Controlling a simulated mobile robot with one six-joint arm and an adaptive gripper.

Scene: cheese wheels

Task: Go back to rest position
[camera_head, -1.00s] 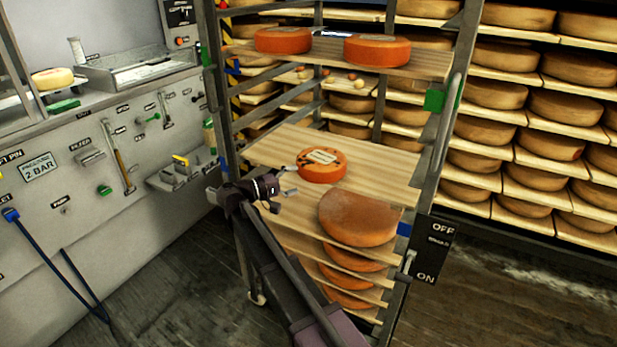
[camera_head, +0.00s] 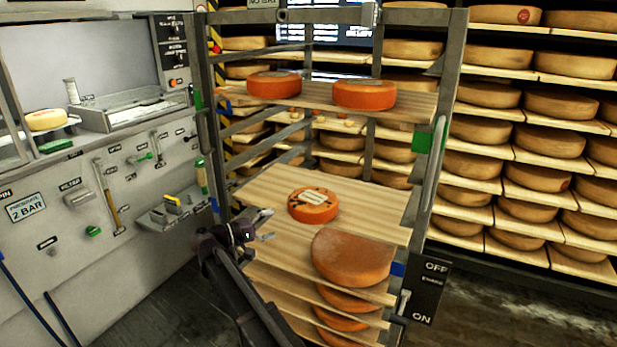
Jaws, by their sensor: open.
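My gripper (camera_head: 264,226) is open and empty. It hangs at the left front edge of the rack's middle board (camera_head: 370,203), left of and below an orange cheese wheel with a label (camera_head: 313,205). A gap shows between the fingertips and that wheel. My arm reaches up from the bottom of the picture in front of the rack's left side and hides part of the lower boards.
The metal rack (camera_head: 425,180) holds two orange wheels (camera_head: 365,94) on its upper board and a large wheel (camera_head: 352,257) below the middle one. Wall shelves of cheese (camera_head: 550,140) stand behind. A tool panel (camera_head: 110,200) is on the left. Floor shows at right.

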